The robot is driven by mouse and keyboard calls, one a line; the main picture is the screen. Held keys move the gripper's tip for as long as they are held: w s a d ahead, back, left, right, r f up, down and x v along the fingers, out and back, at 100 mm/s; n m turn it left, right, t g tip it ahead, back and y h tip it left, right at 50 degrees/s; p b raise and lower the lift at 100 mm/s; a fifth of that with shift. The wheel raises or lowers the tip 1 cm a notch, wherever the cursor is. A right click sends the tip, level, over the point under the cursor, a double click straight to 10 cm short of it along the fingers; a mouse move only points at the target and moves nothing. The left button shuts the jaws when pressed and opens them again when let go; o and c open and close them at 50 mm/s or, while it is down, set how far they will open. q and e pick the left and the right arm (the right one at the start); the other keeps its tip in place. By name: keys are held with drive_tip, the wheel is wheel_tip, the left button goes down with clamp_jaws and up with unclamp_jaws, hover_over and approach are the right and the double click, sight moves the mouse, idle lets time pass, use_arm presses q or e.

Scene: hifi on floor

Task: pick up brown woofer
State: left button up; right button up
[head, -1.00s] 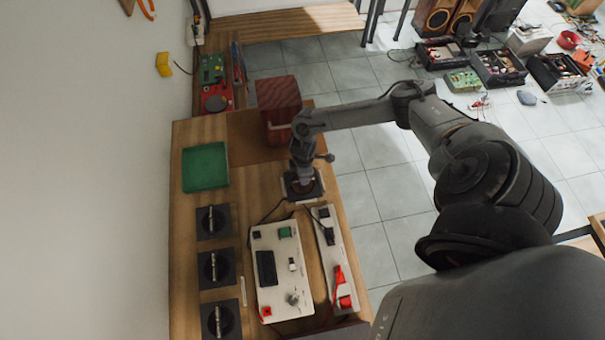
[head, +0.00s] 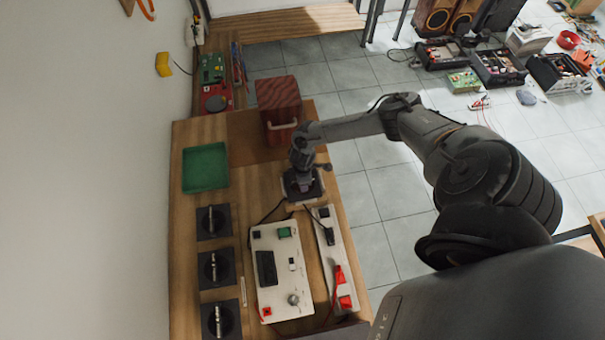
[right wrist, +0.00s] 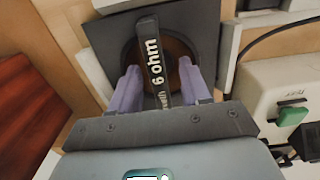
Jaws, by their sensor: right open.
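The brown woofer (right wrist: 178,48) shows in the right wrist view as a brown cone in a black square frame. A black bar handle (right wrist: 153,60) marked "6 ohm" crosses it. In the head view its black frame (head: 290,192) lies at the right edge of the table, partly hidden under my right arm. My right gripper (right wrist: 160,72) is open over the woofer. Its two fingers are on either side of the handle, with a gap visible on both sides. In the head view the right gripper (head: 303,183) points down. My left gripper is not in view.
A red-brown speaker box (head: 278,98) stands just behind. Three black drivers with handles (head: 214,222) line the table's left side, below a green tray (head: 205,167). Two white panels (head: 281,270) with switches and cables lie in front of the woofer.

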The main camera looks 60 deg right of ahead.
drive_tip(key=shift+f, duration=0.25)
drive_tip(key=shift+c, duration=0.2)
clamp_jaws()
idle(0.3)
